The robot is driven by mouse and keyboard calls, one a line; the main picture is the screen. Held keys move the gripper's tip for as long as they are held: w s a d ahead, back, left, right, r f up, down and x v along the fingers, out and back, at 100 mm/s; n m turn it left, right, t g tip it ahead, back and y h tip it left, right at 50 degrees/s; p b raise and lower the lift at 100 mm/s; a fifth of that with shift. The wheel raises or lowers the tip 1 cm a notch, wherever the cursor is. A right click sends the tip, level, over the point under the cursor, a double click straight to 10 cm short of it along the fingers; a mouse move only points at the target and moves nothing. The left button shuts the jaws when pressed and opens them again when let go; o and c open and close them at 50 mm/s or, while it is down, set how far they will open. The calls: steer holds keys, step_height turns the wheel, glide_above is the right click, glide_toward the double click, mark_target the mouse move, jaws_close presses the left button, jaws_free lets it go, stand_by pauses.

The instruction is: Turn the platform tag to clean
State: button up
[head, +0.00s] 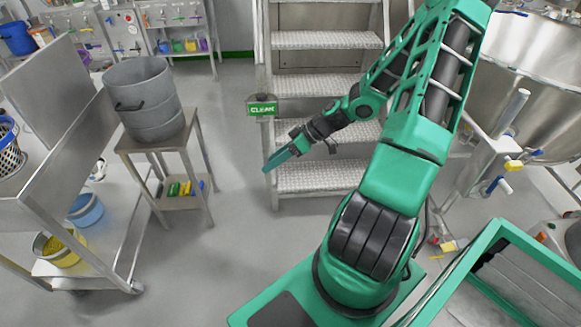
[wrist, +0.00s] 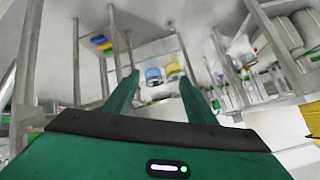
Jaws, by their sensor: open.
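The platform tag (head: 263,106) is a small green sign with white lettering that reads CLEAN. It hangs at the left side of the metal steps (head: 324,84), on the left rail post. My gripper (head: 268,168) is below and slightly right of the tag in the head view, apart from it, with its fingers pointing down to the left. In the wrist view my gripper (wrist: 159,80) shows two green fingers spread apart with nothing between them. The tag cannot be made out in the wrist view.
A grey metal drum (head: 145,100) stands on a small stand at left, beside a steel cart (head: 118,240) with coloured buckets. A large steel vessel (head: 535,60) is at right. Shelving with scoops (head: 180,25) is at the back. Floor between stand and steps is clear.

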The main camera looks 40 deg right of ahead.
steer(key=s+d+r+m+g+h, duration=0.1)
steer(key=s+r+g+h, duration=0.1)
steer(key=s, duration=0.5)
steer(key=shift+s+d+m+g+h, duration=0.3)
steer(key=shift+g+h, duration=0.3)
steer(key=shift+g, duration=0.3)
steer(key=shift+r, duration=0.1)
steer(key=s+r+m+g+h, duration=0.1)
steer(key=s+r+m+h, duration=0.3)
steer(key=s+r+m, duration=0.7)
steer(key=s+r, duration=0.7)
steer(key=r, duration=0.3)
steer(key=shift+s+h, duration=0.25)
steer(key=shift+h, duration=0.15)
